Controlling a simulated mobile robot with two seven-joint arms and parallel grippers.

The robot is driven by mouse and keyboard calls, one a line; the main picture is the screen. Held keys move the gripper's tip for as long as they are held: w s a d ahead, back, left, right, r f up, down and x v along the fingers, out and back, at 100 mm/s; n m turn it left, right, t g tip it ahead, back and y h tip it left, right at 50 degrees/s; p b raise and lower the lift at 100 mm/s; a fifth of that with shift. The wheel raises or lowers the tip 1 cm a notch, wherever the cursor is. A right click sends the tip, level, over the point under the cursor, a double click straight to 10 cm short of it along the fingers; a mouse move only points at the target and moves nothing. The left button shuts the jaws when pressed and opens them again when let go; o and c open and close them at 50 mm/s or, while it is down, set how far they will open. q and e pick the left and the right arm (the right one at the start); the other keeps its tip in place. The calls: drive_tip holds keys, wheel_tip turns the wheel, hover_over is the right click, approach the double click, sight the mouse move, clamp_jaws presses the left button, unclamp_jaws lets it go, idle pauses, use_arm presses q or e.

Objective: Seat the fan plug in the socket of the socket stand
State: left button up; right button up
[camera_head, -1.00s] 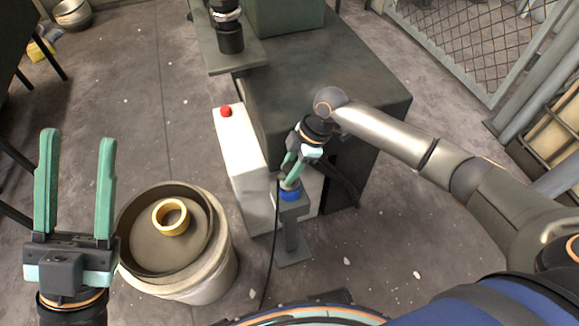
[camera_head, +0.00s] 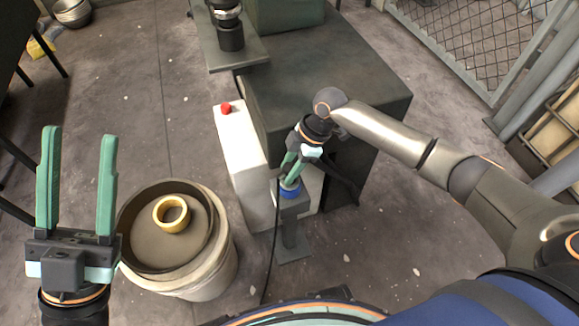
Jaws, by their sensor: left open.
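The socket stand (camera_head: 290,231) is a dark grey post on a flat foot, in the middle of the head view. A blue round part (camera_head: 290,189) shows at its top. My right gripper (camera_head: 288,176) reaches down to the blue part from above, its green fingers close together. The fan plug is mostly hidden between the fingers and the stand top, so I cannot tell how deep it sits. A black cable (camera_head: 270,255) hangs from there to the floor. My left gripper (camera_head: 77,140) is open and empty at the left, its fingers pointing up.
A round bucket (camera_head: 222,262) with a yellow ring (camera_head: 171,214) in it stands between my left gripper and the stand. A white box with a red button (camera_head: 226,107) and a dark machine block (camera_head: 330,75) stand behind the stand. Floor right of the stand is free.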

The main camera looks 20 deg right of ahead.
drive_tip(key=o, duration=0.4)
drive_tip(key=shift+o, duration=0.4)
drive_tip(key=shift+r, duration=0.15)
drive_tip(key=p+v, duration=0.2)
drive_tip(key=v, duration=0.4)
drive_tip(key=shift+w+d+r+p, duration=0.1)
drive_tip(key=shift+w+r+p, duration=0.1)
drive_tip(key=shift+p, duration=0.2)
use_arm(q)
drive_tip(key=w+a+f+n+g+y+p, duration=0.1)
drive_tip(key=w+f+n+y, duration=0.4)
drive_tip(key=w+f+y, duration=0.1)
drive_tip(key=shift+a+f+n+g+y+p, duration=0.2)
drive_tip(key=shift+f+n+g+y+p, duration=0.15)
drive_tip(key=shift+f+y, duration=0.55)
use_arm(e)
drive_tip(key=v, duration=0.6)
drive_tip(key=shift+s, duration=0.25)
use_arm(q)
drive_tip(key=shift+r, duration=0.15)
use_arm(e)
drive_tip(key=shift+f, duration=0.1)
